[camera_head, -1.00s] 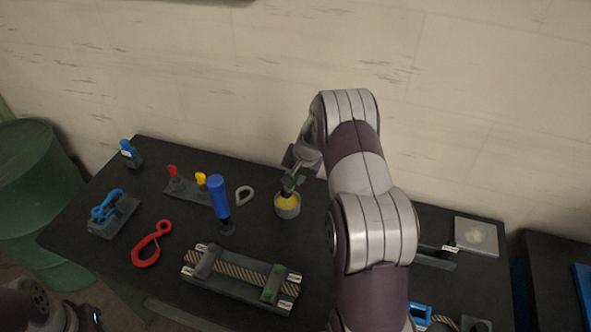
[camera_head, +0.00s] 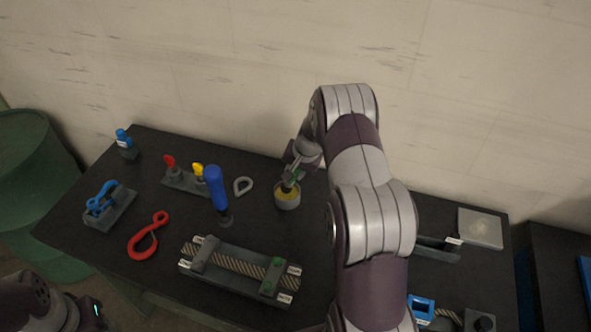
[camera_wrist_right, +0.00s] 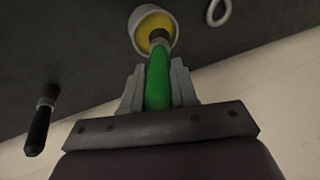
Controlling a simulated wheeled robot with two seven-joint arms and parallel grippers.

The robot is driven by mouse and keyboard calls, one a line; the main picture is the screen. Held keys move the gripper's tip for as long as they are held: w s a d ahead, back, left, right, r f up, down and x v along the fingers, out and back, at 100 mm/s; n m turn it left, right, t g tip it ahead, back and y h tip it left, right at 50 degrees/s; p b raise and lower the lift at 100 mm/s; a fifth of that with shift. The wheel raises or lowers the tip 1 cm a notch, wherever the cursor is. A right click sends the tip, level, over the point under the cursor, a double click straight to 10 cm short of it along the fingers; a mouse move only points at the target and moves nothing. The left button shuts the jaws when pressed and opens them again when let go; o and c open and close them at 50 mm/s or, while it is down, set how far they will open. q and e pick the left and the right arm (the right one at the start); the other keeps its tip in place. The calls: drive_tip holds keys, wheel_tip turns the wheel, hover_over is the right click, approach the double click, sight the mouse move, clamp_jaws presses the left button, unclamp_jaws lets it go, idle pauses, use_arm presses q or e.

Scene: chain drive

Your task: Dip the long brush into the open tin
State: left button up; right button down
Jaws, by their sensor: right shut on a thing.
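The open tin (camera_head: 287,201) is a short grey cylinder with yellow contents, standing on the dark table near its middle. It also shows at the top of the right wrist view (camera_wrist_right: 150,27). My right gripper (camera_head: 292,178) is shut on the green handle of the long brush (camera_wrist_right: 158,80), just above the tin. The brush's dark lower end is over or inside the tin's mouth, against the yellow; how deep it is I cannot tell. My left gripper (camera_head: 95,312) is at the lower left, away from the tin; its fingers are not clear.
A blue-handled tool (camera_head: 216,188) stands upright left of the tin, with a grey ring (camera_head: 243,186) between. A red hook (camera_head: 148,236) and a rope fixture (camera_head: 240,270) lie nearer. A short black-handled brush (camera_wrist_right: 41,122) shows in the wrist view.

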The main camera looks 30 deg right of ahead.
drive_tip(key=shift+f, duration=0.35)
drive_tip(key=shift+f+b, duration=0.25)
drive_tip(key=shift+b, duration=0.4)
idle(1.0)
drive_tip(key=shift+r, duration=0.1)
wheel_tip(320, 180, up, 7)
drive_tip(key=p, duration=0.5)
idle(0.7)
